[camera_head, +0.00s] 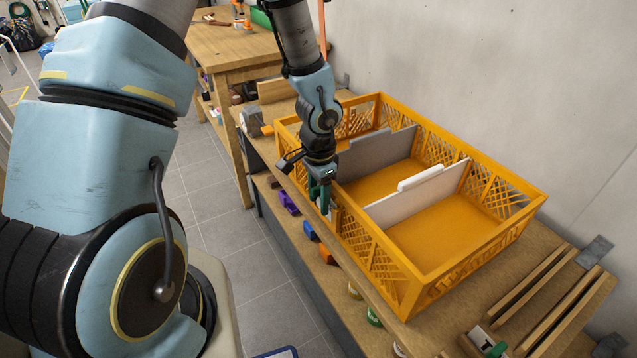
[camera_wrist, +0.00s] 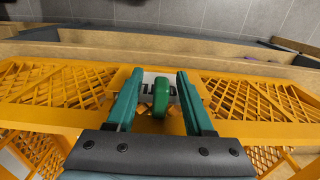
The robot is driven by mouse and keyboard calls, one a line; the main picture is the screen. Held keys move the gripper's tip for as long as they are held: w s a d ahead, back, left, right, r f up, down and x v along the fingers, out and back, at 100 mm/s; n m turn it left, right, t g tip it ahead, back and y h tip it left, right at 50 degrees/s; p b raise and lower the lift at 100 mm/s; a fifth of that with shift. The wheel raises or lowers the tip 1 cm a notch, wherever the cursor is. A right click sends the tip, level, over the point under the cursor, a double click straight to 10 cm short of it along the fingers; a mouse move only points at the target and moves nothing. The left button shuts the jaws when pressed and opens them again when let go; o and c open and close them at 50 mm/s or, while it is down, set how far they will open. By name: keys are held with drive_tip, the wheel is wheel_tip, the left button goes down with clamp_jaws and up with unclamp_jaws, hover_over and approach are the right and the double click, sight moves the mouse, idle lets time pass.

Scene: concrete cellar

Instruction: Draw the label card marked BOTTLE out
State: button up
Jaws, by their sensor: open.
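A white label card (camera_wrist: 149,77) with dark marks and a rounded green grip (camera_wrist: 160,100) sits at the middle of the crate's long side in the wrist view. Its lettering is too small to read, so I cannot confirm BOTTLE. The orange lattice crate (camera_head: 409,262) stands on a wooden bench; its side also shows in the wrist view (camera_wrist: 60,117). My gripper (camera_wrist: 160,80) is open, with one green finger on each side of the green grip and visible gaps between. In the head view my gripper (camera_head: 320,192) points down at the crate's near left side and hides most of the card.
A grey divider (camera_head: 372,155) and a white divider (camera_head: 420,192) stand inside the otherwise empty crate. Slotted wooden strips (camera_head: 545,300) and another card with a green grip (camera_head: 487,341) lie at front right. Small coloured items, including a purple one (camera_head: 288,202), sit on the shelf below.

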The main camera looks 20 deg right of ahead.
drive_tip(key=shift+f, duration=1)
clamp_jaws()
idle(1.6)
